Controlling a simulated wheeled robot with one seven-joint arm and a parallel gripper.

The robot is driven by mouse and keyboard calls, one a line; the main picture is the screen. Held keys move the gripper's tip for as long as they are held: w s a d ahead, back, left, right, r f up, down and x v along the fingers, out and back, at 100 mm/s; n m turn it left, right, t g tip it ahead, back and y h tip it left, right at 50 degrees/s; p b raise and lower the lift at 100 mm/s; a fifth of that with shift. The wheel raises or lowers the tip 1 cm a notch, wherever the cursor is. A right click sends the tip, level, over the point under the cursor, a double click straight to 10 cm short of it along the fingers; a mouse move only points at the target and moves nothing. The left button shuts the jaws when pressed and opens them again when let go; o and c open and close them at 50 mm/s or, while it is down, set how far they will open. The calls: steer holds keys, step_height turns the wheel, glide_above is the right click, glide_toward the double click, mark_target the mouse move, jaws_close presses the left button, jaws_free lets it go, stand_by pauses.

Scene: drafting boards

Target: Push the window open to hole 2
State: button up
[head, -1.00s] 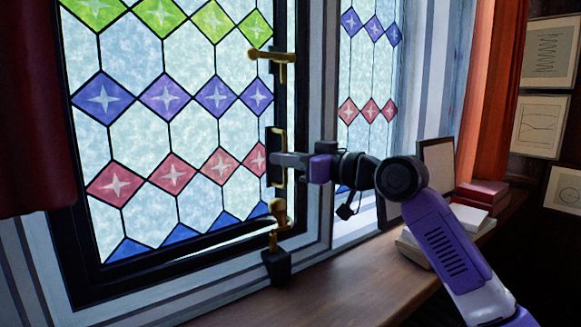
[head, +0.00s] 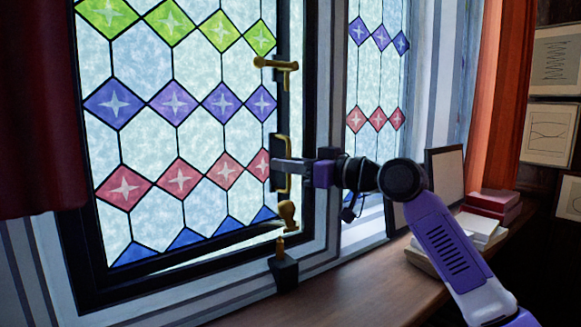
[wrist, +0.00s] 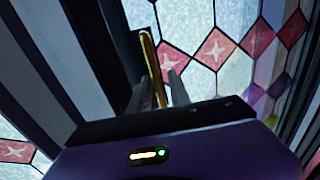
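The leaded stained-glass window (head: 175,142) has a dark frame and stands slightly ajar, with a bright gap along its lower edge. Its upright brass handle (head: 287,145) is on the right side of the frame. My gripper (head: 278,165) is at this handle. In the wrist view the brass handle (wrist: 147,48) runs between my two close-set fingers (wrist: 160,88), which appear shut on it. Below, a brass stay with a rounded end (head: 288,214) hangs just above a brass pin (head: 281,244) on a black block (head: 284,272). I cannot make out the stay's holes.
A brass catch (head: 277,66) is higher on the frame. The wooden sill (head: 330,296) is clear in front of the block. Curtains (head: 35,110) hang at the left and far right.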

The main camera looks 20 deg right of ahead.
steer(key=shift+d, duration=0.25)
